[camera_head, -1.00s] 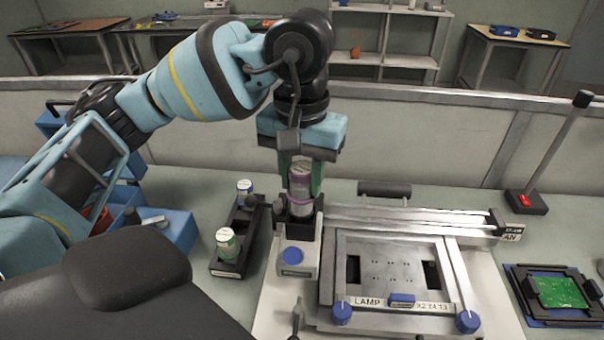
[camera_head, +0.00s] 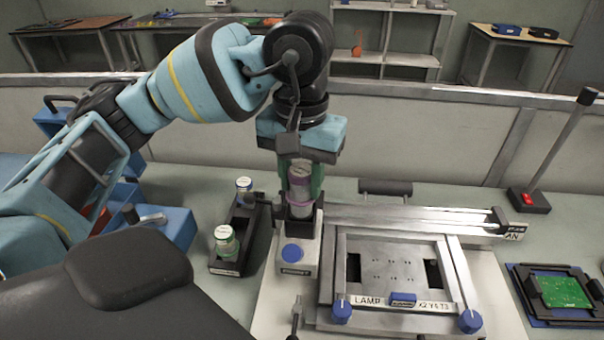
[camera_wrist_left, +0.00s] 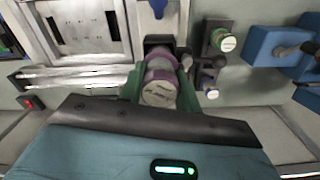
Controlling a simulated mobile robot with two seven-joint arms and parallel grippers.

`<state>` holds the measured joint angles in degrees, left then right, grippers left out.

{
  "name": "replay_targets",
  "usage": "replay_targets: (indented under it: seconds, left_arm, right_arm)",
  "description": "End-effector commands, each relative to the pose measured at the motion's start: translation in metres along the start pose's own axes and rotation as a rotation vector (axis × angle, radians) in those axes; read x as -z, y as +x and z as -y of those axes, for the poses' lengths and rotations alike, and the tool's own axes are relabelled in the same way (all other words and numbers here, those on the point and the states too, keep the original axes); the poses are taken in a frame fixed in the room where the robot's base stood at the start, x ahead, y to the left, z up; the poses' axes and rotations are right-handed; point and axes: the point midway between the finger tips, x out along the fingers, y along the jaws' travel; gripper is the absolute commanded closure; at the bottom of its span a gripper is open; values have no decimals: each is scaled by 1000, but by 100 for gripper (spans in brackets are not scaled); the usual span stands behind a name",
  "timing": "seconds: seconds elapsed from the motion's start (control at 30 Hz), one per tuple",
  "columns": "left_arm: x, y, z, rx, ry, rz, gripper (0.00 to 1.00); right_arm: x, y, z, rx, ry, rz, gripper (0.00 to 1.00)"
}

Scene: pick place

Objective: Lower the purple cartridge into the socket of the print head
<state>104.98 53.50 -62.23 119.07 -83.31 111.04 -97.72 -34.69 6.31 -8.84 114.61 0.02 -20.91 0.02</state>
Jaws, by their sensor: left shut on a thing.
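The purple cartridge (camera_head: 300,185) is a light cylinder with purple bands. It stands upright above the print head (camera_head: 296,258), its lower end at the black socket (camera_head: 299,226). I cannot tell how deep the lower end sits, as the socket walls hide it. My left gripper (camera_head: 302,178) has its green fingers shut around the cartridge. In the left wrist view the cartridge (camera_wrist_left: 160,84) shows between the green fingers, with the dark socket just beyond it. My right gripper is not in view.
A black rack (camera_head: 240,240) left of the print head holds a green-banded cartridge (camera_head: 227,243) and a blue-banded one (camera_head: 244,190). A metal printing frame (camera_head: 385,309) with blue knobs stands to the right. A green circuit board (camera_head: 563,291) lies at the far right.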

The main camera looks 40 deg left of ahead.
Motion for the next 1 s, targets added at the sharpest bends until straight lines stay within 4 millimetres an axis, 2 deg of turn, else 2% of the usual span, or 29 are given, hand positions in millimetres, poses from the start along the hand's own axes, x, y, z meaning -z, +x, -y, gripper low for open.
replay_targets:
  seconds: [0.43,1.0]
  left_arm:
    - [0,10,0,-1,0,-1,97]
    - [0,11,0,-1,-1,-2,97]
  right_arm:
    - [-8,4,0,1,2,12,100]
    - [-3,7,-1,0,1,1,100]
